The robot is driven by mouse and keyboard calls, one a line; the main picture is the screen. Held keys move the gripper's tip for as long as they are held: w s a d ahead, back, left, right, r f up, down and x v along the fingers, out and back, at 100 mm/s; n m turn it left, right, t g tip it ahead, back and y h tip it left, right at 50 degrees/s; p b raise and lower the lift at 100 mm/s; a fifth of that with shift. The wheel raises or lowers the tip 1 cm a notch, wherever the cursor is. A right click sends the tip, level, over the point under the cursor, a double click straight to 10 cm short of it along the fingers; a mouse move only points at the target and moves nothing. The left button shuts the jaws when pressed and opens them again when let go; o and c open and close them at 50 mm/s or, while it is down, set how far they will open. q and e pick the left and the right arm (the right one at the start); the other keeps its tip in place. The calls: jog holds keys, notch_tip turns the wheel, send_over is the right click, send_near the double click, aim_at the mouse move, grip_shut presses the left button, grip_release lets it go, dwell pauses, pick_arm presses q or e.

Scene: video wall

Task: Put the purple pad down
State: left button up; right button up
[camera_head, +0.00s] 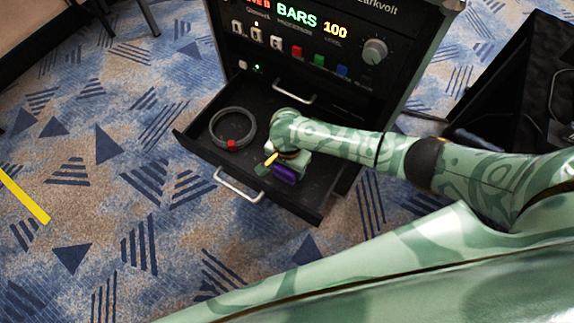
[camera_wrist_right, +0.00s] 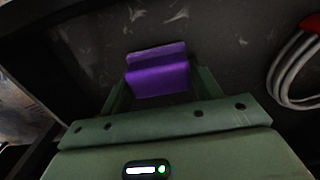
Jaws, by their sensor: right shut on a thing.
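The purple pad (camera_head: 284,174) is at my right gripper (camera_head: 272,172), inside the open black drawer (camera_head: 195,138) of the rack. In the right wrist view the purple pad (camera_wrist_right: 158,74) sits between the two green fingers of my right gripper (camera_wrist_right: 160,92), which is shut on it. The dark drawer floor lies close behind the pad; I cannot tell whether the pad touches it. My right arm hides part of the drawer's right side. My left gripper is not in view.
A coiled grey cable with a red tie (camera_head: 232,145) lies in the drawer's left part; it also shows in the right wrist view (camera_wrist_right: 290,75). The rack's control panel (camera_head: 300,45) rises behind. A black case (camera_head: 520,85) stands at right. Patterned carpet is open at left.

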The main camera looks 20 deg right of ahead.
jog(key=o, duration=1)
jog(key=shift+f, duration=0.1)
jog(key=shift+f, duration=0.1)
jog(key=shift+f+b, duration=0.2)
jog(key=shift+b, duration=0.5)
pick_arm(q)
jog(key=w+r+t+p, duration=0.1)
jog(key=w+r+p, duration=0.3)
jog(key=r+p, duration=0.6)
jog(key=p, duration=0.2)
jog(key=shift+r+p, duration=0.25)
jog(key=shift+p, duration=0.05)
pick_arm(e)
notch_tip(320, 180, up, 17)
jog(key=shift+s, duration=0.35)
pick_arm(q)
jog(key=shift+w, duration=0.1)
pick_arm(e)
jog(key=shift+a+f, duration=0.1)
jog(key=shift+f, duration=0.05)
